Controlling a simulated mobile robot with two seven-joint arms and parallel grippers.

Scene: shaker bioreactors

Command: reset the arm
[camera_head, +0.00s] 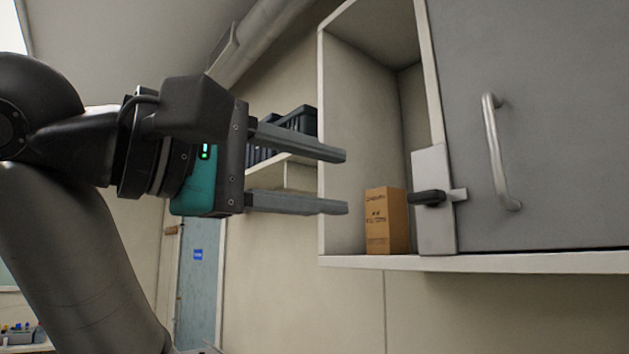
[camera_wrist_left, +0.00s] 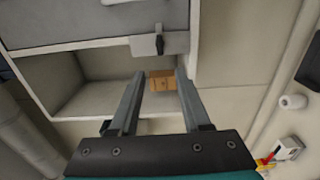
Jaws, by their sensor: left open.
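My left gripper (camera_head: 346,181) is open and empty in the head view, its two grey fingers pointing right toward the open side of a wall cabinet (camera_head: 345,130). A brown cardboard box (camera_head: 386,221) stands upright inside the cabinet, to the right of and slightly below the fingertips, apart from them. In the left wrist view the open fingers (camera_wrist_left: 158,75) point toward the box (camera_wrist_left: 163,80), which shows partly between them. My right gripper is in neither view.
A grey cabinet door (camera_head: 570,120) with a metal handle (camera_head: 500,150) covers the right part of the cabinet. A black latch (camera_head: 428,198) sits at its edge. Dark bins (camera_head: 298,120) stand on a shelf behind my gripper. A blue-grey door (camera_head: 198,285) is farther back.

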